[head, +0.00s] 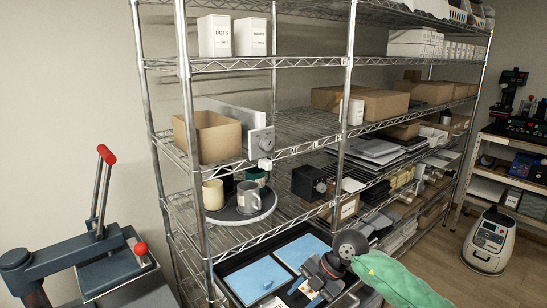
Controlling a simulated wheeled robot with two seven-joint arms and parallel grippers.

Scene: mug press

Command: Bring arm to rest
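My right arm, in a green sleeve, comes in from the lower right. Its dark gripper (318,278) with red parts is over a low black tray (240,277) holding light blue sheets (257,280). A small white piece shows by the gripper; I cannot tell whether it is held, and the fingers are too small to read. My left gripper is not in view. On a round dark tray (240,217) on the wire shelf stand a cream mug (213,194), a grey mug (249,198) and a dark green mug (258,178).
A blue-grey press (60,257) with red-tipped levers stands at the lower left. The wire rack (203,150) fills the middle, with a cardboard box (207,137) and a dark boxy device (309,182). A white wheeled machine (489,242) stands on open floor at right.

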